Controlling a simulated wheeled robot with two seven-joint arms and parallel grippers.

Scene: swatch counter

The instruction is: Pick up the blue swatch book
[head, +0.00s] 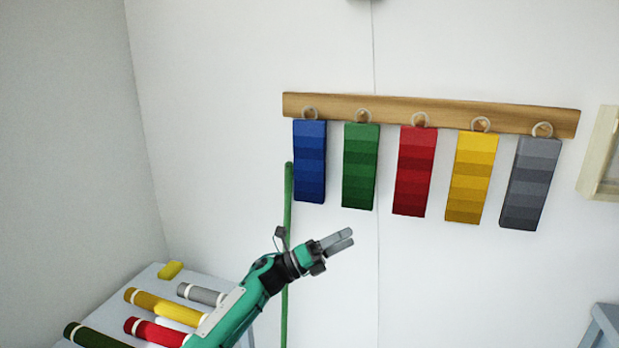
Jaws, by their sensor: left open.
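The blue swatch book (310,162) hangs by a ring from a wooden rail (410,108) on the white wall. It is the leftmost of several swatch books there. My left gripper (347,239) is below and a little right of it in the picture, apart from it, with its fingers pointing right. The gripper is open and I see nothing between its fingers. My right gripper is not in view.
Green (360,167), red (412,171), yellow (471,177) and grey (531,184) swatch books hang to the right of the blue one. A green pole (288,200) stands upright close to its left. A table (150,281) with several coloured rolls is at lower left.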

